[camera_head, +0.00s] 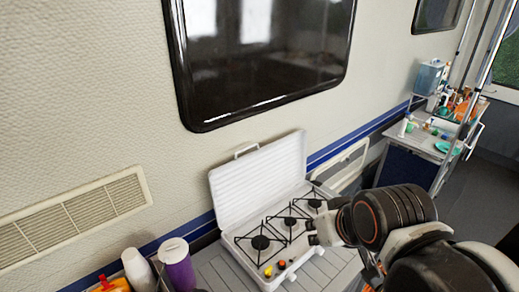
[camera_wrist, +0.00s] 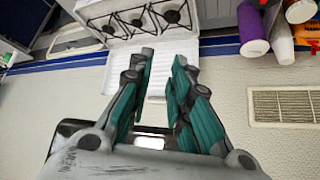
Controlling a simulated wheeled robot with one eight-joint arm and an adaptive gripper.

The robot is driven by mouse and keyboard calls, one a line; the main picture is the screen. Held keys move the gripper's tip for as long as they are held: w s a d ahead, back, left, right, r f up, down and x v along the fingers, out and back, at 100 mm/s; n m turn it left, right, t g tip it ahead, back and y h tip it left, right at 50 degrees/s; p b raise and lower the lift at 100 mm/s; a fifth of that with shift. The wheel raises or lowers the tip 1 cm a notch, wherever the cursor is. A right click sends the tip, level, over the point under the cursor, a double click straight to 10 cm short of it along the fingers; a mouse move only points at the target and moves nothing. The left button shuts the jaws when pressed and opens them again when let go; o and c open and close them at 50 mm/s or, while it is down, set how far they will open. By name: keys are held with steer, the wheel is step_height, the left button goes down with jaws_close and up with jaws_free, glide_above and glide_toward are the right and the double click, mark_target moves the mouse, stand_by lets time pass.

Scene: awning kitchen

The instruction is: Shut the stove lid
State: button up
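The white stove lid (camera_head: 258,182) stands raised at the back of the stove, leaning toward the wall, with a small handle (camera_head: 246,150) on its top edge. The white stove (camera_head: 268,275) has its black burners and grates uncovered. My gripper (camera_head: 318,229) is in front of the right part of the stove, and the arm hides that corner. In the wrist view, the gripper (camera_wrist: 164,57) is open and empty, with teal finger pads apart. The ridged lid (camera_wrist: 155,88) shows behind and between the fingers, and the stove's burners (camera_wrist: 172,15) show at the top. Contact with the lid is not visible.
A purple cup (camera_head: 178,268) and a white cup (camera_head: 137,268) stand left of the stove. A wall vent (camera_head: 75,215) and dark window (camera_head: 262,70) are on the wall behind. A cluttered side table (camera_head: 436,140) stands at the far right.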

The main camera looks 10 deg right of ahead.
steer(key=w+a+m+y+b, duration=0.2)
steer(key=w+a+m+b, duration=0.15)
steer(key=w, duration=0.85)
steer(key=m+t+y+b, duration=0.5)
steer(key=m+b, duration=0.3)
steer(key=m, duration=0.1)
glide_toward(244, 150)
steer(key=x, duration=0.9)
jaws_close()
